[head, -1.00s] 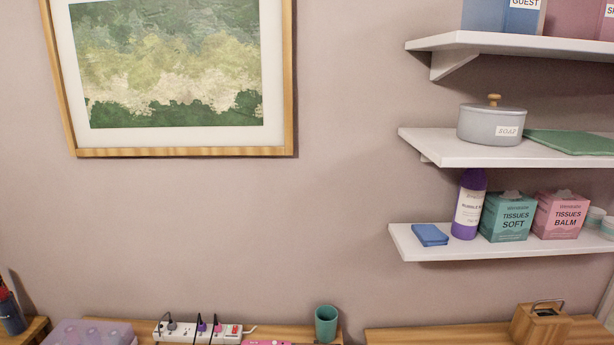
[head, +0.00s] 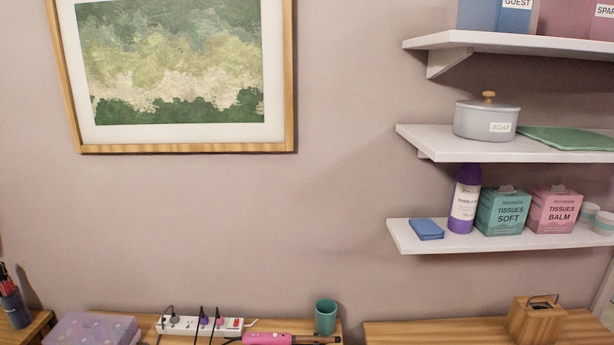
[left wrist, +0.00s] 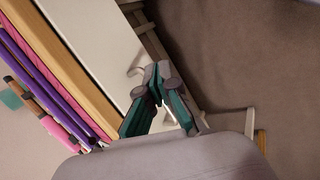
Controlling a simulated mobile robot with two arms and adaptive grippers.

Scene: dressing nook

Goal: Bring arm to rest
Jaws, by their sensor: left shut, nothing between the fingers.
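My left gripper (left wrist: 158,88) shows in the left wrist view with its two dark and teal fingers meeting at the tips. It is shut with nothing between the fingers. In that view it is in front of a white panel (left wrist: 95,50) and the brown floor (left wrist: 240,50). Neither of my arms shows in the head view, and my right gripper is in no view.
In the head view, a power strip (head: 198,326), a pink tool (head: 268,339) and a green cup (head: 326,317) are on the wooden top. Wall shelves (head: 470,238) hold tissue boxes and a purple bottle. A wooden box (head: 536,320) stands at right.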

